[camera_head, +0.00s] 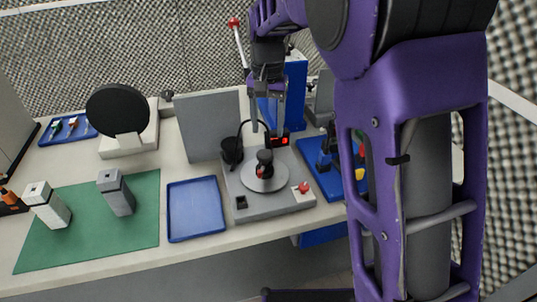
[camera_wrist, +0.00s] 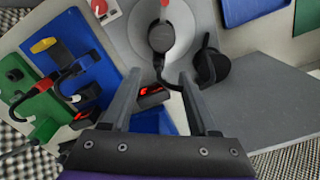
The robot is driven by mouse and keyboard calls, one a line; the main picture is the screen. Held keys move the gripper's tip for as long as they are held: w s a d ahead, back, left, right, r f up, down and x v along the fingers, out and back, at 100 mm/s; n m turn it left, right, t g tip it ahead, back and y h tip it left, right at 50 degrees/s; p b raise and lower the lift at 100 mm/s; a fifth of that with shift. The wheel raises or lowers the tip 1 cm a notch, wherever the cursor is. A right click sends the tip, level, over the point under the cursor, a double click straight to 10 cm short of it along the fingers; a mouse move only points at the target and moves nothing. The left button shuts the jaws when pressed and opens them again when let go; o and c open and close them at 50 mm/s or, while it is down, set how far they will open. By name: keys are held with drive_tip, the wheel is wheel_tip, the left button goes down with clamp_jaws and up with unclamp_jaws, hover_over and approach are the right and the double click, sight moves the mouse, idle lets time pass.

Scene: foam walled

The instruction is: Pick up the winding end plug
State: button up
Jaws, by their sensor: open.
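I cannot tell for certain which piece is the winding end plug. Small dark plug-like pieces with cables (camera_wrist: 70,90) lie on the blue board in the wrist view, near a red-tipped one (camera_wrist: 43,84). A round black piece (camera_head: 265,157) stands on the grey turntable disc (camera_head: 263,180); it also shows in the wrist view (camera_wrist: 160,37). My gripper (camera_head: 267,112) is open and empty, pointing down above the rear of the turntable unit. In the wrist view its fingers (camera_wrist: 160,76) are apart, with the black piece beyond them and the blue board to the left.
A red-lit display box (camera_head: 281,138) and a black knob-like part (camera_head: 232,150) stand near the disc. My arm hides part of the blue board (camera_head: 316,168). An empty blue tray (camera_head: 196,208) and two grey blocks on a green mat (camera_head: 90,240) are left.

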sight(268, 141)
wheel_tip(268, 141, down, 8)
drive_tip(key=shift+w+d+r+b, duration=0.15)
drive_tip(key=shift+r+b, duration=0.1)
drive_tip(key=shift+b, duration=0.35)
drive_tip(key=shift+c, duration=0.2)
clamp_jaws()
